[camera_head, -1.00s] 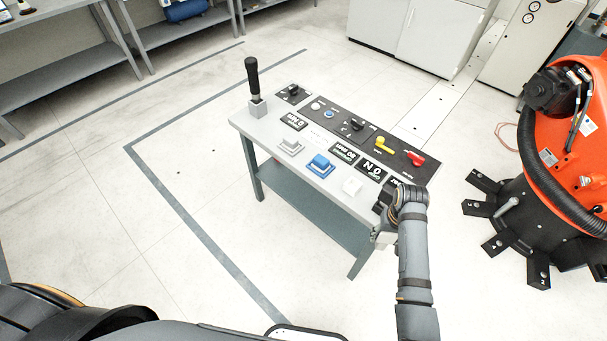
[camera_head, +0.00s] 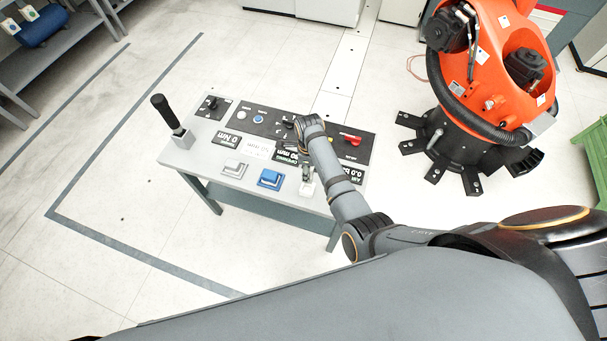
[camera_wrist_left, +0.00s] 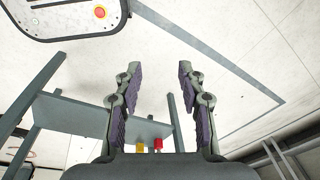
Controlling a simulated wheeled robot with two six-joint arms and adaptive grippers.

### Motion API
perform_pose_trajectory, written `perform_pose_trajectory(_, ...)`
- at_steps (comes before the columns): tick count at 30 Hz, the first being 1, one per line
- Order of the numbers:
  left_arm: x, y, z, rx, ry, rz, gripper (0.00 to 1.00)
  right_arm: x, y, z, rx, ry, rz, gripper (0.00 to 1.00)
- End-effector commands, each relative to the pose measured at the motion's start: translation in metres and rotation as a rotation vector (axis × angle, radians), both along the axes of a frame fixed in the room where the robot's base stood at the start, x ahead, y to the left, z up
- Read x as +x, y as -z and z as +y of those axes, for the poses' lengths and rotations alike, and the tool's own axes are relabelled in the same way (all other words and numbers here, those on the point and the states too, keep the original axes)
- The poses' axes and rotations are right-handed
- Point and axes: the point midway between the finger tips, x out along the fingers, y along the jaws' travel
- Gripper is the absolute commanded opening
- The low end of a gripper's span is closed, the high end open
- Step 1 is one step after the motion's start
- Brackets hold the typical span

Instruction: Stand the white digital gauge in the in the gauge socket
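A white block-like item (camera_head: 307,188), possibly the white digital gauge, sits at the front right of the grey table. My right gripper (camera_head: 307,173) points down just above or at it in the head view. Its fingers are small and partly hidden by the wrist, so contact and grip cannot be told. A blue block (camera_head: 270,178) and a light grey block (camera_head: 233,168) stand in a row to its left. I cannot tell which part is the gauge socket. My left gripper (camera_wrist_left: 158,85) shows only in the left wrist view, open and empty, fingers wide apart.
The grey table (camera_head: 205,160) carries a black panel (camera_head: 275,124) with knobs and a red handle (camera_head: 350,139). A black upright handle (camera_head: 165,110) stands at its left end. An orange robot (camera_head: 480,75) stands behind right. The floor left of the table is clear.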

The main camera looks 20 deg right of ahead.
Motion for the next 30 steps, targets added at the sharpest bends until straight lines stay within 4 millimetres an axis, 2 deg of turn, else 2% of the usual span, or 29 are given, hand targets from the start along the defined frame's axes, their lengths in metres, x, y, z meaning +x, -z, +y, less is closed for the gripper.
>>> perform_pose_trajectory(3,-0.01,-0.005,0.0,-0.001,0.0,0.014,0.4,0.002,-0.004,0.002,-0.001,0.089,0.001,0.15)
perform_pose_trajectory(8,-0.026,-0.002,-0.002,-0.002,-0.002,0.039,0.4,0.002,-0.001,0.002,-0.001,0.108,0.001,0.15)
perform_pose_trajectory(13,-0.03,0.003,-0.004,-0.005,-0.003,0.044,0.4,0.001,0.025,0.002,-0.001,0.107,0.005,0.15)
perform_pose_trajectory(15,-0.028,0.029,-0.004,-0.005,-0.003,0.042,0.4,0.002,0.049,0.002,0.0,0.107,0.001,0.15)
perform_pose_trajectory(17,-0.027,0.04,-0.004,-0.005,-0.002,0.039,0.4,0.002,0.06,0.002,0.0,0.106,0.001,0.15)
perform_pose_trajectory(24,-0.015,0.045,-0.005,-0.006,-0.002,0.02,0.4,0.002,0.064,0.002,0.0,0.106,-0.001,0.15)
perform_pose_trajectory(30,-0.015,0.08,-0.005,-0.006,-0.002,0.02,0.4,0.001,0.098,0.002,0.0,0.105,-0.001,0.15)
